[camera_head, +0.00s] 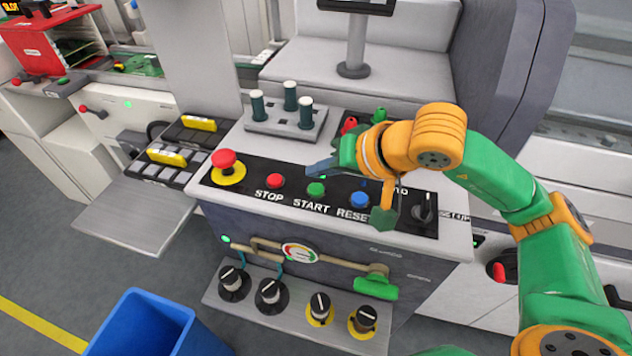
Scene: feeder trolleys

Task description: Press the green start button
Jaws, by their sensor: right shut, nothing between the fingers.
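The green start button (317,189) sits on the black control panel (385,214) above the printed word START. The red stop button (275,181) is to its left and the blue reset button (360,199) to its right. My right arm comes in from the right, and its right gripper (318,169) is shut and empty. Its dark fingers point left and appear just above and behind the green button in the picture. I cannot tell the exact gap, but no contact shows. My left gripper is not in view.
A red emergency-stop knob (224,160) on a yellow base stands at the panel's left end. A black selector switch (425,208) is at the right end. A grey block with dark green pegs (290,96) stands behind. A blue bin (145,325) is below left.

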